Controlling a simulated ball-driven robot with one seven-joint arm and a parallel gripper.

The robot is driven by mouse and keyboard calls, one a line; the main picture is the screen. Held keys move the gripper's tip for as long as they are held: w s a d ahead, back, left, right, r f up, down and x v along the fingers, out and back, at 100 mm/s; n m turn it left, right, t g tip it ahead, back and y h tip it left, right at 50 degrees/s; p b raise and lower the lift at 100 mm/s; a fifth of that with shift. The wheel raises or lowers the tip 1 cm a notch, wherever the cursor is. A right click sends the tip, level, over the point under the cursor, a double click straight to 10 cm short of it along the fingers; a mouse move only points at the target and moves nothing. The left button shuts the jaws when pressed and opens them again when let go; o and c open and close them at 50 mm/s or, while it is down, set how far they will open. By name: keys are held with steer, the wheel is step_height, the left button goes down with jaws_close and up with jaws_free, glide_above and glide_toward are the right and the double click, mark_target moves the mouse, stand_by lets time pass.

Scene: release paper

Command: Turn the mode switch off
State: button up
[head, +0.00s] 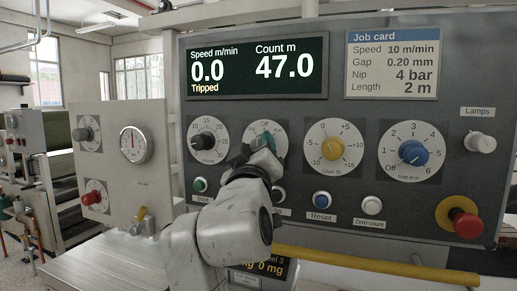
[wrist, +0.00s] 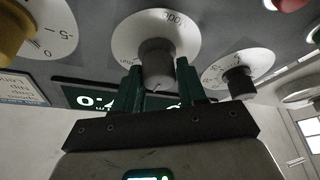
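The mode switch is a dark grey knob (wrist: 157,62) on a round white dial (wrist: 186,34), seen upside down in the wrist view. In the head view its dial (head: 280,131) is partly hidden behind my arm, and its pointer setting cannot be read. My gripper (wrist: 159,72) has its two green fingers on either side of the knob, just below the display. The fingers are apart with the knob between them; whether they press on it cannot be made out.
The display (head: 257,68) reads 0.0, 47.0 and "Tripped". A grey speed knob (head: 207,141) is left of the mode switch; a yellow knob (head: 332,150) and a blue knob (head: 412,153) are right. Buttons line the row below, with a red emergency stop (head: 467,224) lower right.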

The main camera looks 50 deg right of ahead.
steer(key=o, duration=0.4)
steer(key=shift+b+v, duration=1.95)
steer(key=shift+v, duration=3.45)
steer(key=shift+f, duration=0.1)
step_height(320, 180, down, 32)
steer(key=w+d+n+g+y, duration=0.15)
steer(key=n+y, duration=0.25)
steer(key=y, duration=0.6)
steer(key=s+a+f+g+y, duration=0.2)
steer(key=s+f+g, duration=0.1)
steer(key=s+f, duration=0.4)
steer(key=s+a+f+g+y, duration=0.3)
steer(key=s+f, duration=0.4)
steer(key=f, duration=0.4)
steer(key=s+a+f+g+y, duration=0.2)
steer(key=s+f+g+y, duration=0.1)
steer(key=s+f, duration=0.5)
steer(key=shift+s+a+f+m, duration=0.1)
steer(key=shift+a+f+m, duration=0.2)
steer(key=shift+f, duration=0.3)
